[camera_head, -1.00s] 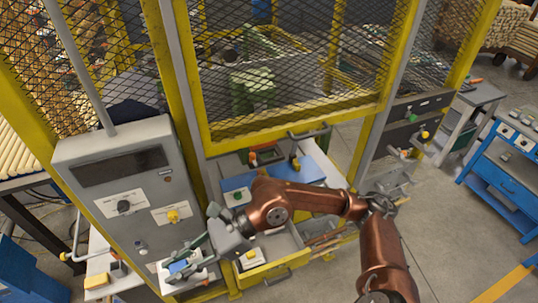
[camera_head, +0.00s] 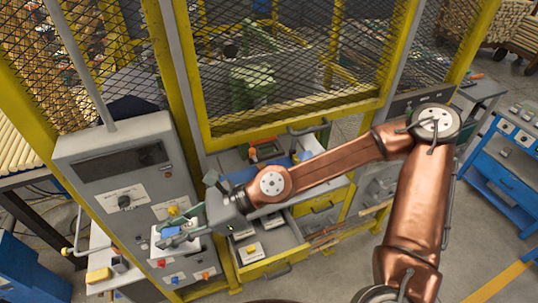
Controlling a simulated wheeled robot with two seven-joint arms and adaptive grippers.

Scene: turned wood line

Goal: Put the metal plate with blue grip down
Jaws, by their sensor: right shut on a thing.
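The metal plate with blue grip (camera_head: 178,245) is a small pale piece with a blue part (camera_head: 171,231) on top. It is in front of the grey control box, at its lower right. My right gripper (camera_head: 188,229) is shut on it, reaching in from the right with greenish fingers across the blue part. The fingers hide part of the plate. I cannot tell whether the plate touches the box or any surface below. My left gripper is not in view.
An open yellow drawer (camera_head: 284,262) holds pale blocks. A yellow mesh cage (camera_head: 300,128) stands behind.

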